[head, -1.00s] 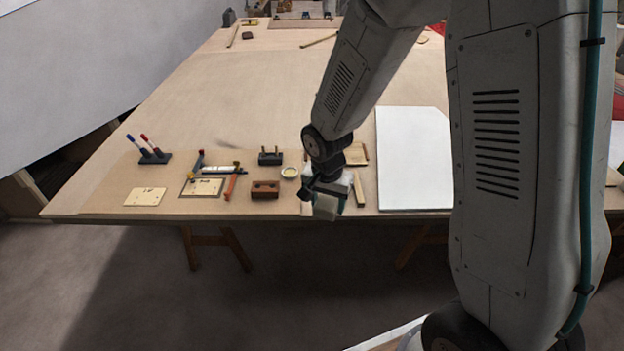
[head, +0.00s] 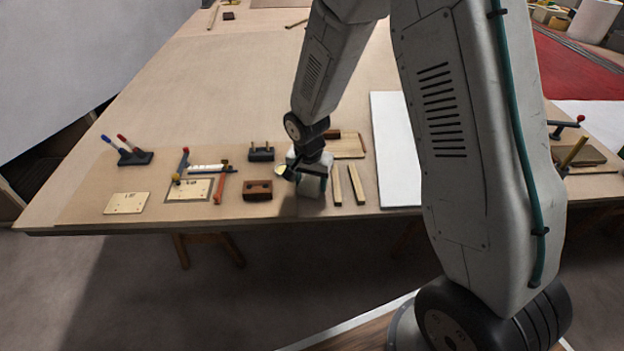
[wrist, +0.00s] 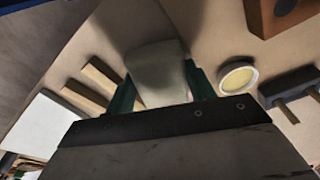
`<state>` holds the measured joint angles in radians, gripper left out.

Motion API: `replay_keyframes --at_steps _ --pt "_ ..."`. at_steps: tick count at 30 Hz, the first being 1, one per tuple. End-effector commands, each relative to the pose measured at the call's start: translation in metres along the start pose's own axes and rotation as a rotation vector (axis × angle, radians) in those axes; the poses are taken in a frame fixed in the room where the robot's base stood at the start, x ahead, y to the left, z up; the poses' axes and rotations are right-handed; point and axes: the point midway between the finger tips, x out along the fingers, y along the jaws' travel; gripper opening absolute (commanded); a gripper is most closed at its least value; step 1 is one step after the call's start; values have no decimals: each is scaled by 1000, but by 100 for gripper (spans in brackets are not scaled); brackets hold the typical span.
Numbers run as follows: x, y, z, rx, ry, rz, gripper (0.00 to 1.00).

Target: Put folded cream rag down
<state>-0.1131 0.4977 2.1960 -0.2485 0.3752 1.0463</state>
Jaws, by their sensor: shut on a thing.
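My gripper (head: 308,177) is above the front part of the wooden table (head: 230,90), close to its front edge. In the wrist view its two green fingers are shut on the folded cream rag (wrist: 157,70), one on each side. The rag is pale and blocky, and it also shows under the gripper in the head view (head: 312,188). Whether its lower side touches the table or hangs just above it, I cannot tell.
A small round dish with yellow contents (wrist: 238,78) is close beside the gripper. A brown block with two holes (head: 258,190) is left of it, a dark block with pegs (head: 261,153) behind. Two wooden strips (head: 337,185) lie right, then a white board (head: 394,150).

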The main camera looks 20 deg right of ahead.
Motion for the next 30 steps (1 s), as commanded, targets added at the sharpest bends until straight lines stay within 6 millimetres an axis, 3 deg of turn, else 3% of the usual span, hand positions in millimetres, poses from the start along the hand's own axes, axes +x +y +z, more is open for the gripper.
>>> replay_keyframes --at_steps 9,10,12,23,30 --pt "3 0 0 1 0 0 29" --pt "3 0 0 1 0 0 57" --pt "3 0 0 1 1 0 76" --pt "-2 1 -2 3 2 -2 76" --pt "-43 0 -2 3 5 -5 76"
